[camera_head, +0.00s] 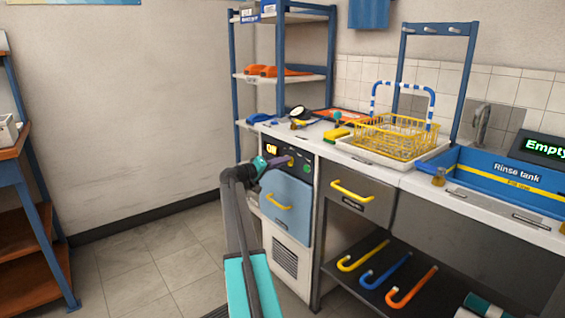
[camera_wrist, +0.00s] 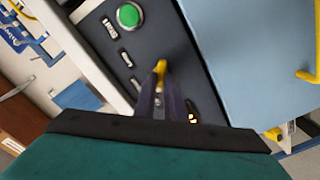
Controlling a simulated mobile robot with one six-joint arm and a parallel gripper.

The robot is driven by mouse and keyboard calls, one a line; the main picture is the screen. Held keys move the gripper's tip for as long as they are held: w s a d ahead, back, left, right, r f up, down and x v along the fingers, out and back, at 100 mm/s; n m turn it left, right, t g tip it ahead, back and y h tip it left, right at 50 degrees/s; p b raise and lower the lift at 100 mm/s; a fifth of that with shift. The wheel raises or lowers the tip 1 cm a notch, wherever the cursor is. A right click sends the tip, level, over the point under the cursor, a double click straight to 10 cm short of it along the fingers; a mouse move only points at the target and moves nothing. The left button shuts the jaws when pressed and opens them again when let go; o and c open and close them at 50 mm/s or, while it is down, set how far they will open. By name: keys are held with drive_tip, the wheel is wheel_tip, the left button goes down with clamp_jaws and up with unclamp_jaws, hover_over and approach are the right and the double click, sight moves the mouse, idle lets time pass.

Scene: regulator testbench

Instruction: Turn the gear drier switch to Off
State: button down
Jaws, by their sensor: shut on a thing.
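The gear drier (camera_head: 285,195) is a cabinet with a light-blue door and a dark control panel on top. Its small lit display (camera_head: 271,149) appears to read "On" in the head view. The yellow switch (camera_wrist: 160,66) sits on the dark panel between the display and a round green button (camera_wrist: 129,15). My gripper (camera_head: 287,161) is at the panel and shut on the switch; its narrow fingers (camera_wrist: 161,80) cover much of it in the wrist view. The switch's exact angle is hard to tell.
The blue door has a yellow handle (camera_head: 279,202) below the panel. To the right are a grey drawer (camera_head: 350,190), a yellow rack (camera_head: 395,138) and the blue rinse tank (camera_head: 505,175), with an "Empty" sign (camera_head: 545,147). The floor at left is clear.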

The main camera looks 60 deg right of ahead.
drive_tip(key=c, duration=1.8)
unclamp_jaws()
drive_tip(key=shift+a, duration=0.15)
drive_tip(key=p+v, duration=0.2)
drive_tip(key=v, duration=1.1)
drive_tip(key=shift+w+a, duration=0.2)
drive_tip(key=shift+a, duration=0.05)
drive_tip(key=shift+p, duration=0.3)
